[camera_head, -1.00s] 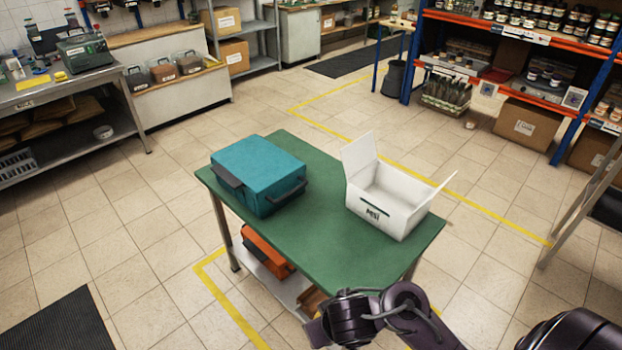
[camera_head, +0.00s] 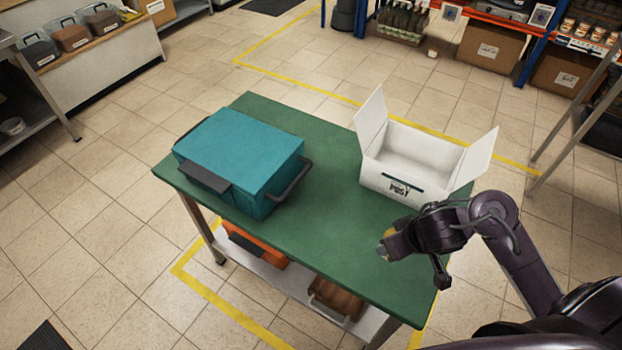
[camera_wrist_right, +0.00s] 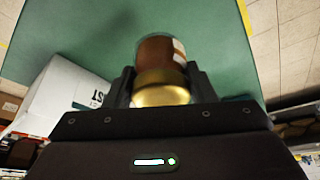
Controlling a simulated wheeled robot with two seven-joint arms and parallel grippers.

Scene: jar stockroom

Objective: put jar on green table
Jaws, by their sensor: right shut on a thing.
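The green table (camera_head: 262,228) stands in the middle of the head view, and its top also fills much of the right wrist view (camera_wrist_right: 225,60). My right gripper (camera_head: 388,246) is over the table's front right part. In the right wrist view, my right gripper (camera_wrist_right: 163,90) is shut on a jar (camera_wrist_right: 155,52) with brown contents, a gold lid and a pale label. In the head view, only a small yellowish bit of the jar (camera_head: 388,234) shows. I cannot tell whether the jar touches the tabletop. My left gripper is not in view.
A teal case (camera_head: 240,150) sits on the table's left part. An open white box (camera_head: 410,165) stands at its back right. An orange case (camera_head: 255,246) and a brown item (camera_head: 335,298) lie on the lower shelf. The tabletop's middle and front are clear.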

